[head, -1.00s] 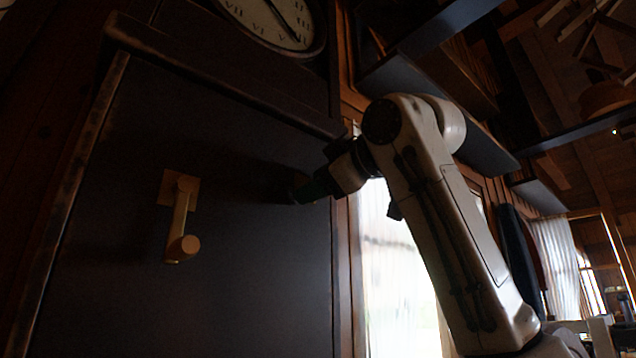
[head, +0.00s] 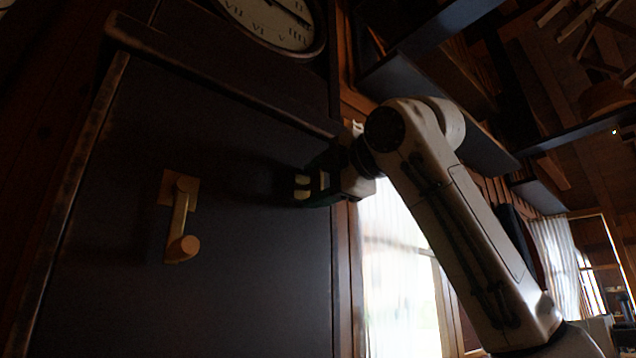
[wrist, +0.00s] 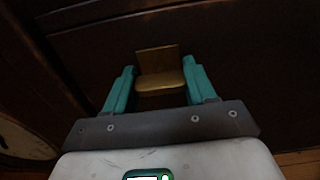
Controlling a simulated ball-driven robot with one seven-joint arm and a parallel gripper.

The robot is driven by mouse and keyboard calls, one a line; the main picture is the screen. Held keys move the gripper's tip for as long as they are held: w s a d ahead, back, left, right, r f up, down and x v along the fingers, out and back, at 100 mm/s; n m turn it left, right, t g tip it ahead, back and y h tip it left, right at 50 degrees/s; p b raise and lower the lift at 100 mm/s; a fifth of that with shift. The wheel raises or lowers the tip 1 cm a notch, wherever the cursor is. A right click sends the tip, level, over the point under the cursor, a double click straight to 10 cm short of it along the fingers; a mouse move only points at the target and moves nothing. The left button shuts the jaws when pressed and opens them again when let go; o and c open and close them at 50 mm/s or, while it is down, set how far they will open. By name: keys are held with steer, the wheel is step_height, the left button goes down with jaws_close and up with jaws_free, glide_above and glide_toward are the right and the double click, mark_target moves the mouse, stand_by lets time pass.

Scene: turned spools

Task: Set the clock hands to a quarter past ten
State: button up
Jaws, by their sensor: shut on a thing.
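The clock face (head: 270,20) is cut off by the top edge of the head view. Its lower numerals show, and one dark hand points toward IIII; the rest is hidden. Part of the pale face (wrist: 22,138) also shows at the left of the wrist view. My gripper (head: 302,187) is at the right side of the dark case front, below the clock. In the wrist view its teal fingers (wrist: 159,68) are shut on a brass knob (wrist: 161,83), with a square brass plate (wrist: 158,58) behind it.
A brass crank (head: 180,220) with a round knob hangs from a plate on the left of the case front (head: 240,270). A wooden ledge (head: 230,85) juts out above. A bright curtained window (head: 400,280) lies right of the case, behind my arm.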

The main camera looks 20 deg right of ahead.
steer(key=shift+f, duration=0.1)
stand_by(0.4)
steer(key=o, duration=1)
steer(key=shift+o, duration=0.2)
steer(key=b+v, duration=0.4)
steer(key=v, duration=0.6)
steer(key=shift+s, duration=0.4)
steer(key=shift+d, duration=0.1)
